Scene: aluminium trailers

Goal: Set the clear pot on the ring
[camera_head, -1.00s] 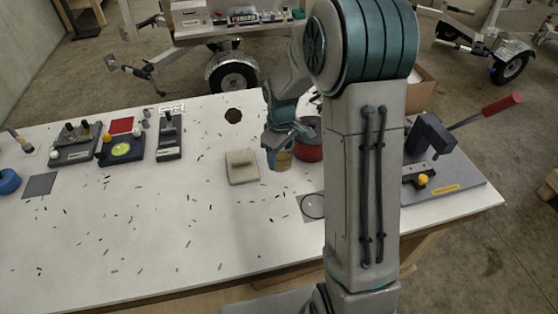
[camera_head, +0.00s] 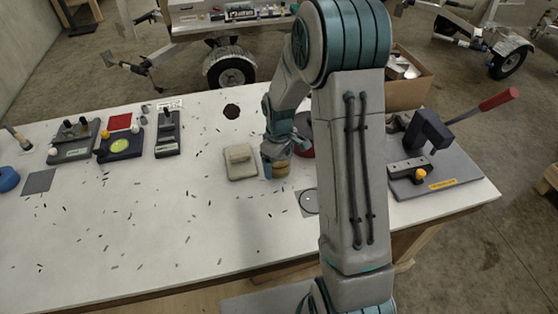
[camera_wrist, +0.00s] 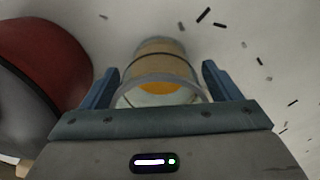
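The clear pot (camera_head: 281,169) is a see-through cylinder with amber-orange contents. In the wrist view the pot (camera_wrist: 160,75) sits between the two blue fingers of my gripper (camera_wrist: 160,84), its rim close against both. My gripper (camera_head: 275,158) appears shut on it in the head view, though the arm hides part of the grip. I cannot tell how far the pot is above the table. The ring (camera_head: 309,201) is a thin dark circle on a small grey square, to the right and nearer the table's front edge. My arm partly covers its right side.
A beige block (camera_head: 240,162) stands just left of the pot. A red round container (camera_head: 306,145) is behind it, partly hidden; it is large at left in the wrist view (camera_wrist: 55,55). A lever press (camera_head: 435,170) stands right. Dark scraps litter the white table (camera_head: 130,230).

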